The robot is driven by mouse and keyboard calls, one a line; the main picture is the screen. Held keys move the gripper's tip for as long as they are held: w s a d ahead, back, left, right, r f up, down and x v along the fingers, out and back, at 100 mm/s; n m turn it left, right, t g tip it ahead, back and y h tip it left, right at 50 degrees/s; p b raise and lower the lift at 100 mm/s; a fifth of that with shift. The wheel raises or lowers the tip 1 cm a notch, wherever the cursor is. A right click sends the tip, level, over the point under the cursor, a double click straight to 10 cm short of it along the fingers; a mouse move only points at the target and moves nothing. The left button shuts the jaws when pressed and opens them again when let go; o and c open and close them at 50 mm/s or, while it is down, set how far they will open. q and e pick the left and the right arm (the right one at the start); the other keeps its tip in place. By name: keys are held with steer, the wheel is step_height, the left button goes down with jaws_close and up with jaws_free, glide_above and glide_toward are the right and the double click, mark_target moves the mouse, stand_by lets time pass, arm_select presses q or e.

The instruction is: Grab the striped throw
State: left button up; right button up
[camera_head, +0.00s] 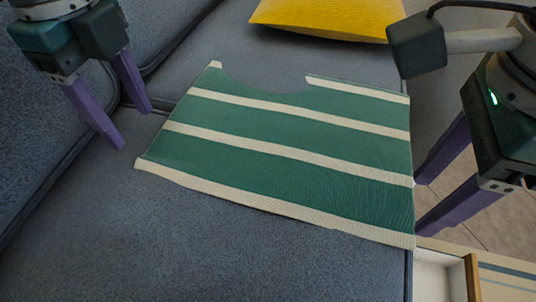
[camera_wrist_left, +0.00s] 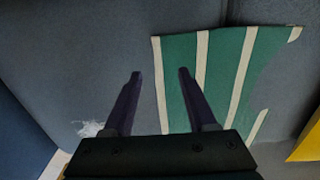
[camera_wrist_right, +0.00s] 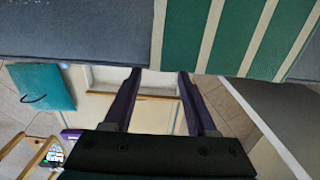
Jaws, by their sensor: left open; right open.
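The striped throw (camera_head: 290,143), green with cream stripes, lies flat on the blue-grey sofa seat. Its far edge has a curved notch, and its right edge reaches the seat's edge. It also shows in the left wrist view (camera_wrist_left: 221,75) and, at the top, in the right wrist view (camera_wrist_right: 240,35). My left gripper (camera_head: 132,128) is open and empty above the seat, just left of the throw's left edge. My right gripper (camera_head: 418,210) is open and empty beside the throw's right edge, off the sofa's side. Neither gripper visibly holds the throw.
A yellow cushion (camera_head: 325,18) lies on the seat beyond the throw. The sofa backrest (camera_head: 35,140) rises on the left. A box-like tray (camera_head: 440,275) stands beside the sofa at bottom right. A teal square item (camera_wrist_right: 38,87) is at left in the right wrist view. The near seat is clear.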

mark_target(158, 167)
arm_select(q)
step_height(158, 167, down, 8)
steer(key=shift+r, duration=0.2)
arm_select(e)
step_height(158, 167, down, 8)
steer(key=shift+r, duration=0.15)
arm_select(q)
steer(key=shift+f, duration=0.25)
arm_select(e)
steer(key=shift+f, duration=0.2)
arm_select(q)
steer(key=shift+f, duration=0.15)
steer(key=shift+f, duration=0.1)
steer(key=shift+c, duration=0.5)
arm_select(e)
steer(key=shift+c, duration=0.6)
arm_select(q)
steer(key=shift+c, duration=0.3)
arm_select(e)
steer(key=shift+c, duration=0.3)
